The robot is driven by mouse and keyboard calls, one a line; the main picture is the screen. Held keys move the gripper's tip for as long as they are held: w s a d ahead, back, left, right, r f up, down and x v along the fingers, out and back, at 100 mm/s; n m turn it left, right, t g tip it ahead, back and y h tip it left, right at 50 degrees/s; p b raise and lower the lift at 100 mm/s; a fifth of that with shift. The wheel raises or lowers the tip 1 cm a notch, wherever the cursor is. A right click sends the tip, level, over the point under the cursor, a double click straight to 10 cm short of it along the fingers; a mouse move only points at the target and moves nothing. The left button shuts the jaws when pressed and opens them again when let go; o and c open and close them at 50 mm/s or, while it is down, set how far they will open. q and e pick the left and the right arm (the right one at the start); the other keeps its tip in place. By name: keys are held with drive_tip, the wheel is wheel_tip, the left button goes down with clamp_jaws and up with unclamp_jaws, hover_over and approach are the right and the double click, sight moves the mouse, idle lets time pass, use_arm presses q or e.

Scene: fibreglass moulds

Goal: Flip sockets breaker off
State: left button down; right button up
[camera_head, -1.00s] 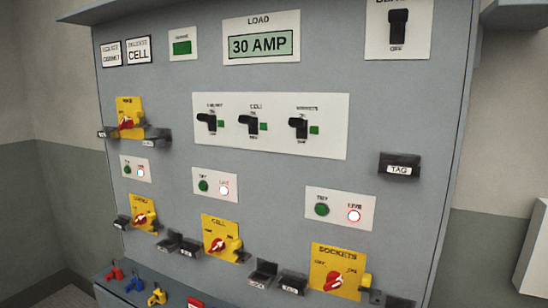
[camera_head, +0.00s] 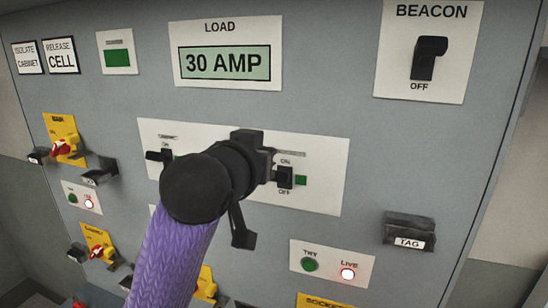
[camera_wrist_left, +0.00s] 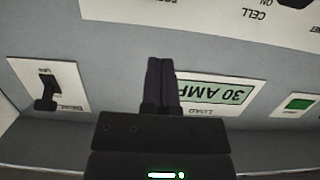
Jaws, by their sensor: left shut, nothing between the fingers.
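The sockets breaker (camera_head: 285,177) is a small black lever on the white breaker strip (camera_head: 325,180), with ON above it, OFF below it and a green indicator (camera_head: 301,181) to its right. I cannot tell its exact lever position. My left gripper (camera_head: 265,155) is in front of the strip, just up and left of this lever in the head view; contact cannot be told. Its black fingers are shut and empty in the left wrist view (camera_wrist_left: 160,82). My purple-sleeved arm and black wrist hide the cell breaker. The sockets breaker is out of the wrist view. My right gripper is not in view.
The cabinet breaker (camera_head: 160,155) is at the strip's left end. Above are the 30 AMP load display (camera_head: 225,62) and the beacon switch (camera_head: 428,58). A tag holder (camera_head: 409,231) juts out at lower right, and lamps (camera_head: 332,264) sit below the strip.

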sight(287, 141)
use_arm(q)
drive_tip(key=p+x, duration=0.3)
drive_tip(key=x, duration=0.6)
drive_tip(key=shift+w+d+r, duration=0.1)
drive_tip(key=shift+w, duration=0.15)
drive_tip(key=f, duration=0.3)
drive_tip(key=shift+s+p, duration=0.4)
drive_tip(key=shift+s+a+f, duration=0.2)
drive_tip(key=shift+a+f, duration=0.05)
drive_tip(key=shift+f, duration=0.25)
drive_tip(key=shift+a, duration=0.15)
